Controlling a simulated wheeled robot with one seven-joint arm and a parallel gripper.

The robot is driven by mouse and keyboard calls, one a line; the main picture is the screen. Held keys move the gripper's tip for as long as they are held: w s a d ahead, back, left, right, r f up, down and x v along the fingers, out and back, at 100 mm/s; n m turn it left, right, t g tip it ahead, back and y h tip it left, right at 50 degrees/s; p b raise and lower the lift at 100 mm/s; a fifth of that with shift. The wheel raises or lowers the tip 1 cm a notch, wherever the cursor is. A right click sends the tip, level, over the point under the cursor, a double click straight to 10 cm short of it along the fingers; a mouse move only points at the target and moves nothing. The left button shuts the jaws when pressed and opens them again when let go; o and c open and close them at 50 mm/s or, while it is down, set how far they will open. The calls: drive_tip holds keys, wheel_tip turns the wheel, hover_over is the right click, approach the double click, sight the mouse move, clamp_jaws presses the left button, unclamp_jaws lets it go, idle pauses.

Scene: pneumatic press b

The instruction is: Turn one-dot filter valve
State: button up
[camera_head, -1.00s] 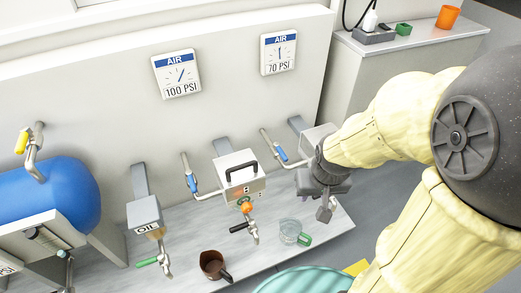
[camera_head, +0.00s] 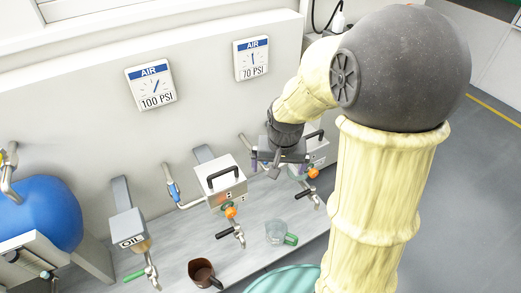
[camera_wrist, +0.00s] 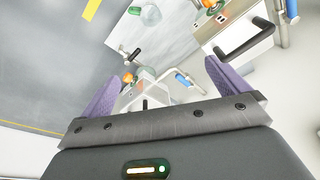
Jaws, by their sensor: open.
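Two grey filter boxes with black carry handles hang on the wall. The middle box (camera_head: 222,190) has an orange knob (camera_head: 231,212) and a black-lever valve (camera_head: 231,233) below. The right box (camera_head: 318,152) is partly behind my gripper (camera_head: 277,168); it also has an orange knob (camera_head: 313,173) and a black-lever valve (camera_head: 306,193). My gripper is open and empty, above and left of the right box's valve. In the wrist view, the right box (camera_wrist: 150,98) shows between the purple fingers, apart from them.
A blue-handled pipe valve (camera_wrist: 183,78) lies close beyond the fingers. An OIL box (camera_head: 130,225) and blue tank (camera_head: 40,210) are left. A brown pot (camera_head: 201,270) and a clear green-handled jug (camera_head: 277,233) stand on the bench (camera_head: 180,260). Gauge signs (camera_head: 151,85) hang above.

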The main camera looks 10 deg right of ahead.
drive_tip(key=w+f+m+g+p, duration=0.1)
drive_tip(key=w+m, duration=1)
drive_tip(key=w, duration=1.2)
drive_tip(key=shift+w+f+m+g+p, duration=0.25)
drive_tip(key=shift+g+p, duration=0.25)
drive_tip(key=shift+p, duration=0.45)
wheel_tip(320, 180, down, 17)
drive_tip(key=b, duration=0.5)
drive_tip(key=shift+f+b, duration=0.15)
drive_tip(key=shift+b, duration=0.25)
